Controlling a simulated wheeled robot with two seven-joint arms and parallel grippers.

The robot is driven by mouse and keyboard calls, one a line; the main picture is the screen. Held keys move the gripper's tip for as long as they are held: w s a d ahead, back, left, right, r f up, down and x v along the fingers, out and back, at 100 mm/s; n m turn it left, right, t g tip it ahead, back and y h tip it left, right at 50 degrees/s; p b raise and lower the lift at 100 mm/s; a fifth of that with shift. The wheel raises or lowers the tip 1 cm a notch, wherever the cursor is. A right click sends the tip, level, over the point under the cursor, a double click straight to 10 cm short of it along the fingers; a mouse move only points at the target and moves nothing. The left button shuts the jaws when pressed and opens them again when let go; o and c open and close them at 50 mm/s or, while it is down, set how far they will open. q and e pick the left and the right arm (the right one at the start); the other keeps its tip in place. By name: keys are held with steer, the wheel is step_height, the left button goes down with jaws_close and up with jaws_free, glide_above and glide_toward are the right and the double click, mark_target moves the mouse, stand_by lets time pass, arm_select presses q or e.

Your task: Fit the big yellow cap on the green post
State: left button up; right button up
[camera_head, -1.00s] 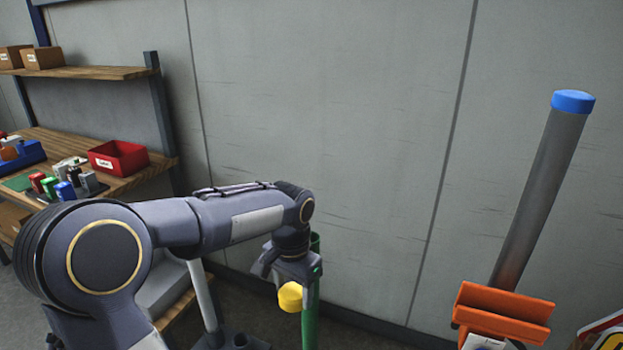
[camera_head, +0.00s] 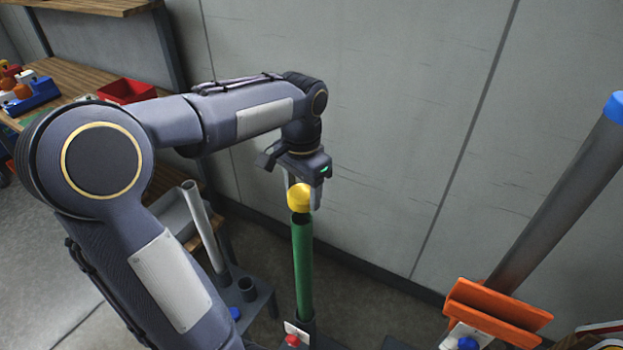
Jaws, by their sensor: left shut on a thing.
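The big yellow cap (camera_head: 299,197) is in my left gripper (camera_head: 302,190), which is shut on it and points down. The green post (camera_head: 303,270) stands upright in a dark base, and its open, dark top end shows. The cap is right above that top end, roughly in line with it. The small gap between them is hard to judge, and the cap does not look seated on the post. The gripper's fingers hide part of the cap's sides. My right gripper is out of view.
A shorter grey post (camera_head: 205,228) leans at the left, beside a small dark cup (camera_head: 247,288). Shelves with a red bin (camera_head: 127,91) are at the left. The wall is behind.

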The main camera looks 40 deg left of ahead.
mark_target(302, 217)
arm_select(q)
steer(key=shift+s+f+b, duration=0.25)
steer(key=shift+f+b, duration=0.1)
step_height(302, 217, down, 2)
steer(key=shift+w+f+b, duration=0.1)
steer(key=shift+w+b, duration=0.05)
steer(key=shift+b, duration=0.9)
step_height(302, 217, down, 2)
steer(key=shift+f+b, duration=0.1)
steer(key=shift+b, duration=0.95)
steer(key=shift+f+b, duration=0.5)
steer(key=shift+f, duration=0.4)
steer(key=shift+f, duration=0.1)
steer(key=o, duration=1)
steer(key=shift+o, duration=0.2)
